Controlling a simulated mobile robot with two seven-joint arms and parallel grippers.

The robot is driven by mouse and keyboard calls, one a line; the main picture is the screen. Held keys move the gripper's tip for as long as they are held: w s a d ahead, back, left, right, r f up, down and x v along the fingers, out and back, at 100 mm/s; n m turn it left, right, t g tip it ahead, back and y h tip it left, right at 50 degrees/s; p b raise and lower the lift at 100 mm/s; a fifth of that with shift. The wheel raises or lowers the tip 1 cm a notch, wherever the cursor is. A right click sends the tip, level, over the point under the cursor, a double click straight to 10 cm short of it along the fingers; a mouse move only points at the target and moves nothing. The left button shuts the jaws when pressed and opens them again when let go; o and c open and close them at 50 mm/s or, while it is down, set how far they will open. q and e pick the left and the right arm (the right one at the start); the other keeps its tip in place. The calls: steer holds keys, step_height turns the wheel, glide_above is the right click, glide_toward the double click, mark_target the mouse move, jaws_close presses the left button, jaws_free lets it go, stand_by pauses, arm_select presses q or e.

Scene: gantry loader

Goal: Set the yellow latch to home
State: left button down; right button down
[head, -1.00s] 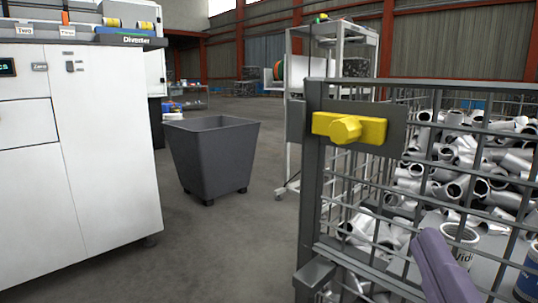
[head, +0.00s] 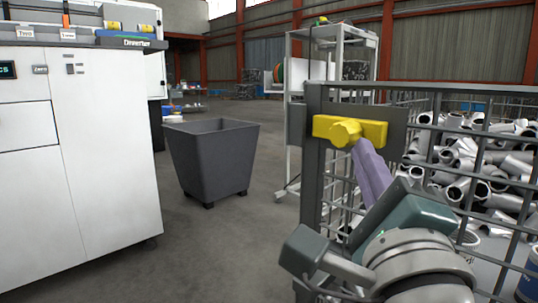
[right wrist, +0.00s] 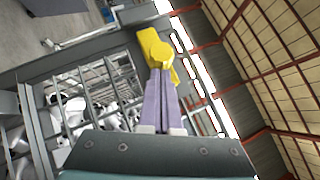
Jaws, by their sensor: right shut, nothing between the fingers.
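The yellow latch (head: 374,131) is a bar with a round knob, mounted on a dark plate (head: 396,128) at the top corner of the wire cage. It lies roughly level in the head view. My right gripper (head: 357,146) has purple fingers shut together, with nothing between them. Its tips are at the latch's underside, just right of the knob. In the right wrist view the latch (right wrist: 156,47) stands right ahead of the fingertips (right wrist: 161,72). I cannot tell whether they touch. My left gripper is out of view.
The wire cage (head: 311,190) is full of grey metal pipe fittings (head: 470,165). A dark grey bin (head: 212,160) stands left of it on open floor. A white cabinet (head: 105,140) is at the left. A wheeled rack (head: 296,110) stands behind the latch.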

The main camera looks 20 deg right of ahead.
mark_target(338, 147)
steer(key=w, duration=0.1)
steer(key=w+a, duration=0.1)
steer(key=w, duration=0.1)
steer(key=shift+w+a, duration=0.1)
steer(key=shift+a, duration=0.05)
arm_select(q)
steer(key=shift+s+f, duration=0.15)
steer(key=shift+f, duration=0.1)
arm_select(e)
steer(key=shift+f, duration=0.15)
